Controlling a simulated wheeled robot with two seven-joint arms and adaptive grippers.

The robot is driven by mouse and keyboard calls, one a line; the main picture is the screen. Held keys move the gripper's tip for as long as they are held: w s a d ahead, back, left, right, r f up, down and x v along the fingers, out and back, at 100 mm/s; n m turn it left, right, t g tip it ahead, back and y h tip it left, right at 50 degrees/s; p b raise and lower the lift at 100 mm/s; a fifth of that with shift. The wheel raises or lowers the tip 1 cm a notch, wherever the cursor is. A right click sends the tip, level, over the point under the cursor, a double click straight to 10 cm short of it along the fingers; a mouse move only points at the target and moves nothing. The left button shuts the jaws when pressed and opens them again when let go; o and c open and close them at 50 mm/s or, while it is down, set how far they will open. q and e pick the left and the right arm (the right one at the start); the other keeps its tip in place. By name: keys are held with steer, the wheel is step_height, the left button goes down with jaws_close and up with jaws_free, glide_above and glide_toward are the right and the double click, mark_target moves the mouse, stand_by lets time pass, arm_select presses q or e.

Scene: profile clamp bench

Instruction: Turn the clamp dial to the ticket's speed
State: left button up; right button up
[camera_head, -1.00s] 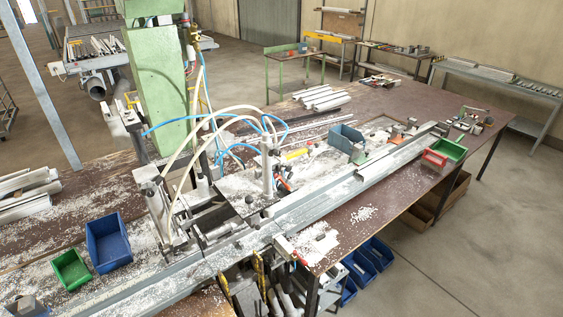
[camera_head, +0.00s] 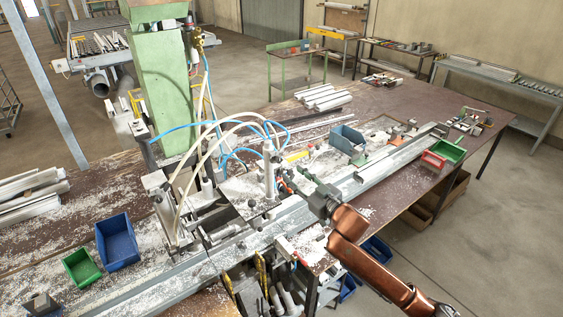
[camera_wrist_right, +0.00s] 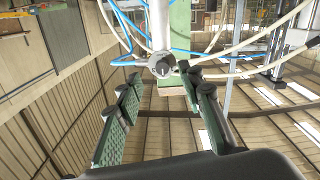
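My right gripper (camera_head: 300,181) reaches in from the lower right on a copper-coloured arm, beside the upright clamp cylinder (camera_head: 268,168) on the bench. In the right wrist view the gripper (camera_wrist_right: 160,82) is open, with green-padded fingers spread and nothing between them. Beyond the fingertips, roughly midway between them, is a round grey knob (camera_wrist_right: 161,65) at the end of the pale cylinder; it looks like the clamp dial. A gap seems to remain between knob and fingers. No dial marks can be read. I cannot make out a ticket. My left gripper is not in view.
White hoses (camera_head: 205,150) and blue hoses (camera_head: 225,125) loop around the clamp. A long metal profile rail (camera_head: 305,207) crosses the bench.

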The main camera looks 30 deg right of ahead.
mark_target(280, 161)
steer(key=w, duration=0.2)
steer(key=w+r+p, duration=0.1)
steer(key=w, duration=0.3)
steer(key=shift+w+a+r+p, duration=0.2)
steer(key=shift+w+a+p, duration=0.1)
steer(key=shift+a+p, duration=0.05)
steer(key=shift+w+f, duration=0.1)
steer(key=shift+w, duration=0.55)
steer(key=shift+c, duration=0.4)
jaws_close()
